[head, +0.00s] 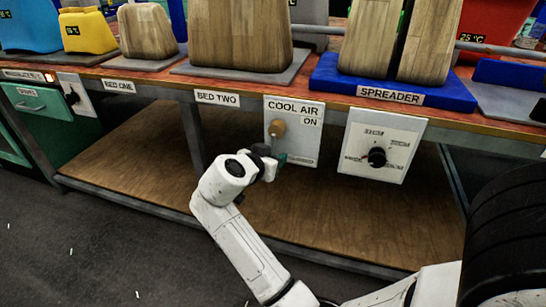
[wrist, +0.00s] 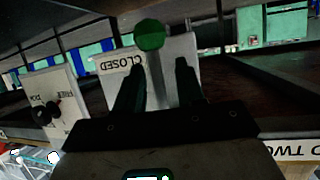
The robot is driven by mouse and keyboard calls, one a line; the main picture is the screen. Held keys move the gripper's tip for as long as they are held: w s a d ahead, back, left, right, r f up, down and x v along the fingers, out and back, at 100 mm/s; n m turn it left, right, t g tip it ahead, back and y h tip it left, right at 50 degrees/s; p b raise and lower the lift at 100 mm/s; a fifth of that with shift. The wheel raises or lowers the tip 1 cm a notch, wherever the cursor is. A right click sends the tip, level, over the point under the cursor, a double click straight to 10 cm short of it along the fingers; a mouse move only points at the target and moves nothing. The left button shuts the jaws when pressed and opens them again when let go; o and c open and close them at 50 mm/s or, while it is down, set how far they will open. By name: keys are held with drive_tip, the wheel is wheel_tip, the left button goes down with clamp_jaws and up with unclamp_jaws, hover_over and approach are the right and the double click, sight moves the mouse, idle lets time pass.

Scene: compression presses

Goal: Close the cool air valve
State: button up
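The white cool air panel (head: 305,142) hangs under the bench edge, with an "ON" label near its top. A tan round valve hub (head: 277,127) sits on it. In the wrist view, which is upside down, a green ball knob (wrist: 149,35) tops a pale lever, beside a "CLOSED" label (wrist: 122,63). The lever appears to point down from the hub. My gripper (head: 272,161) is in front of the panel's lower left. In the wrist view my gripper (wrist: 157,78) is open, with the lever between its two fingers and visible gaps on both sides.
Right of the panel is another white panel with a black dial (head: 377,157). A bench leg (head: 192,135) stands left of the cool air panel. A wooden lower shelf (head: 140,150) lies below and behind. Blocks and presses stand on the bench top.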

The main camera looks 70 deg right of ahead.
drive_tip(key=p+v, duration=0.2)
drive_tip(key=v, duration=0.8)
drive_tip(key=shift+a+p, duration=0.25)
drive_tip(key=shift+p, duration=0.15)
drive_tip(key=shift+w+r, duration=0.1)
drive_tip(key=s+a+f+n+t+y, duration=0.1)
drive_tip(key=s+a+f+n+y, duration=0.3)
drive_tip(key=f, duration=0.4)
drive_tip(key=s+a+f+n+t+y, duration=0.2)
drive_tip(key=a+f+n+y, duration=0.1)
drive_tip(key=f+n, duration=0.45)
drive_tip(key=s+a+f+n+y, duration=0.6)
drive_tip(key=s+a+f+n, duration=0.25)
drive_tip(key=a, duration=0.35)
wheel_tip(320, 180, up, 30)
drive_tip(key=m+p, duration=0.1)
drive_tip(key=p, duration=2.8)
drive_tip(key=shift+d+r+g, duration=0.25)
drive_tip(key=shift+d+g, duration=0.05)
drive_tip(key=shift+d, duration=0.1)
